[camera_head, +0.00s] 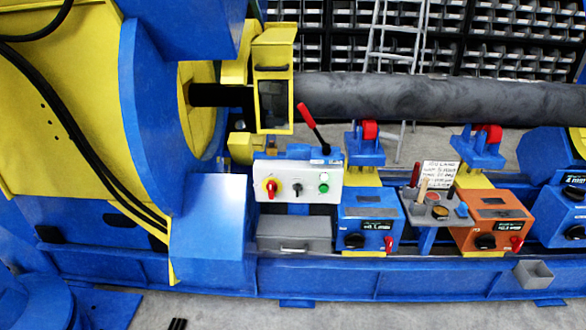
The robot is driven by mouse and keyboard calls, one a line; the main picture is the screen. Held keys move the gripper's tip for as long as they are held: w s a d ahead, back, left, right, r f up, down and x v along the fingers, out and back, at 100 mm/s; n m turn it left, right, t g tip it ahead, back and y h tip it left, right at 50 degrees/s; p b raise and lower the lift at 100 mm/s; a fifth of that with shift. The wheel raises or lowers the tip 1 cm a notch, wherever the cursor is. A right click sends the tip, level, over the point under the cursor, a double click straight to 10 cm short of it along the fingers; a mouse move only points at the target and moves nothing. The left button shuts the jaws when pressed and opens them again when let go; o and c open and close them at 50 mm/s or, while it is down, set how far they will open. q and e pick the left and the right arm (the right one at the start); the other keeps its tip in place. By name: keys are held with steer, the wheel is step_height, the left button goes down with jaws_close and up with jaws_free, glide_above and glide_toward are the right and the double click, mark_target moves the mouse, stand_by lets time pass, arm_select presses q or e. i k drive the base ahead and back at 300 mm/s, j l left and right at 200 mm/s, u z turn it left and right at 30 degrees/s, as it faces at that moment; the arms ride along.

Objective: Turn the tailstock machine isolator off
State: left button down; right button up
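A light grey control box (297,181) stands on the blue machine bed, left of the middle.
A red-handled lever (308,118) rises behind the control box. A blue unit (370,222) and an orange unit (492,220) with black knobs stand to the right. A small tool stand (425,215) with a sign sits between them. The grey floor in front is mostly clear.

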mark_target(272, 186)
steer(key=i+j, duration=0.2)
steer(key=i, duration=0.25)
steer(key=i+j, duration=0.2)
steer(key=i, duration=0.25)
steer(key=i+j, duration=0.2)
steer(key=i, duration=0.2)
steer(key=l+z, duration=0.05)
